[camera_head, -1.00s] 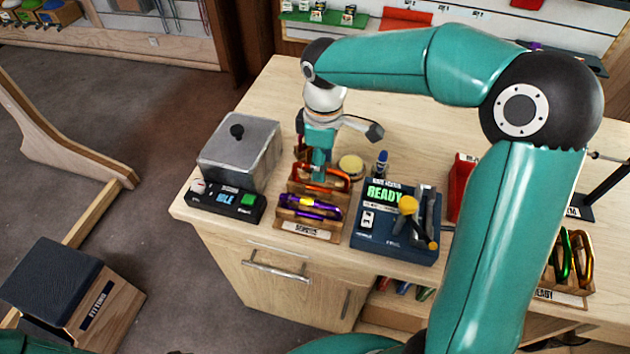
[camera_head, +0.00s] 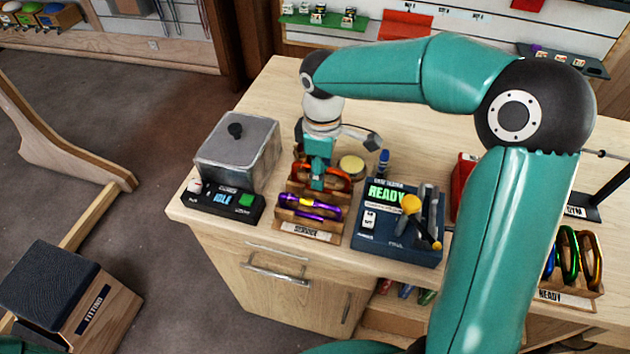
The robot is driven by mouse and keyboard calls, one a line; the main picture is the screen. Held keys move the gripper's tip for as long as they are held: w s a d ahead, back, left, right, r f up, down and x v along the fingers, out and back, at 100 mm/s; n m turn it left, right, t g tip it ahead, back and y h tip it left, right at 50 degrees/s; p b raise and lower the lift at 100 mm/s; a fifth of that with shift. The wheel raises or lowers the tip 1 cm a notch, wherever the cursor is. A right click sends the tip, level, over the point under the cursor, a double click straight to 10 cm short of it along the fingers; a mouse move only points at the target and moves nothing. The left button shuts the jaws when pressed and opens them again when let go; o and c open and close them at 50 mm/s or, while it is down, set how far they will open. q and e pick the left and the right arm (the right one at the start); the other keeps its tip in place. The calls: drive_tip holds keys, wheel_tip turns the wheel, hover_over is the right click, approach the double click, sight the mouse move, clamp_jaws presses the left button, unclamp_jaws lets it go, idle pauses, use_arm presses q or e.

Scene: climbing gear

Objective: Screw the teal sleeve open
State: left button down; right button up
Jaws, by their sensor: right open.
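The wooden service rack (camera_head: 306,231) holds a purple carabiner (camera_head: 297,201) in front and an orange-red carabiner (camera_head: 336,178) behind it. My right gripper (camera_head: 317,184) points down over the rack, at the orange-red carabiner and just behind the purple one. It is open. Its fingers and wrist hide part of the carabiners. I cannot make out a teal sleeve; it may be hidden behind the gripper or too small to tell. My left gripper is not in view.
A grey lidded box (camera_head: 238,150) with a control panel (camera_head: 222,203) stands left of the rack. A blue READY gate tester (camera_head: 398,222) with a yellow-knobbed lever stands right. A round tin (camera_head: 351,167) and a blue marker (camera_head: 384,162) lie close behind. The ready rack (camera_head: 568,298) holds several carabiners.

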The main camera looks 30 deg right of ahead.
drive_tip(key=shift+w+d+p, duration=0.35)
drive_tip(key=shift+w+d, duration=0.2)
idle(0.4)
drive_tip(key=shift+r, duration=0.15)
drive_tip(key=shift+r+p, duration=1.2)
drive_tip(key=shift+r, duration=0.15)
drive_tip(key=shift+s+f, duration=0.1)
drive_tip(key=shift+s+a, duration=0.15)
drive_tip(key=shift+a, duration=0.05)
drive_tip(key=shift+s+a+b, duration=0.3)
drive_tip(key=shift+a, duration=0.1)
